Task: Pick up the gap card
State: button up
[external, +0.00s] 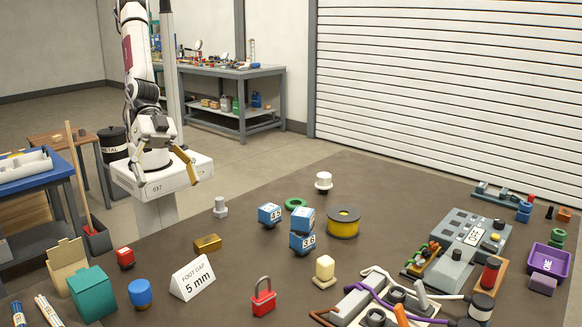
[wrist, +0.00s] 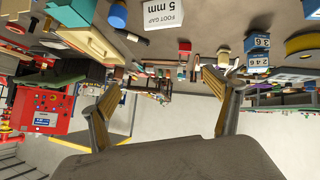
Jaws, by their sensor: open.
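The gap card (external: 193,279) is a white folded tent card reading "FOOT GAP 5 mm". It stands on the dark table near the front left in the external view. In the wrist view it appears upside down at the top edge (wrist: 165,14), partly cut off. My gripper (external: 166,178) is open and empty, raised behind the table's far left side, well away from the card. In the wrist view its two yellowish fingers (wrist: 162,84) are spread apart with nothing between them.
Near the card are a brass block (external: 207,243), a red padlock (external: 263,297), a blue cylinder (external: 140,293) and a green box (external: 91,294). Blue numbered cubes (external: 302,241) and a yellow-rimmed spool (external: 343,222) stand farther back. Bare table surrounds the white knob (external: 220,207).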

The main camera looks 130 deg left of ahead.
jog(key=w+d+f+t+y, duration=0.1)
jog(key=w+d+f+y, duration=0.2)
jog(key=f, duration=0.4)
jog(key=n+t+y, duration=0.1)
jog(key=t, duration=0.1)
send_near(191, 274)
jog(key=shift+w+a+f, duration=0.25)
jog(key=shift+w+a, duration=0.05)
jog(key=shift+w, duration=0.3)
jog(key=shift+s+a+f+y, duration=0.1)
jog(key=shift+s+f+y, duration=0.2)
jog(key=shift+f+y, duration=0.35)
jog(key=shift+x, duration=1.35)
jog(key=shift+w+f, duration=0.1)
jog(key=shift+w, duration=0.05)
jog(key=shift+d+x, duration=0.15)
jog(key=shift+x, duration=1.05)
jog(key=shift+d+x, duration=0.2)
jog(key=shift+x, duration=1.05)
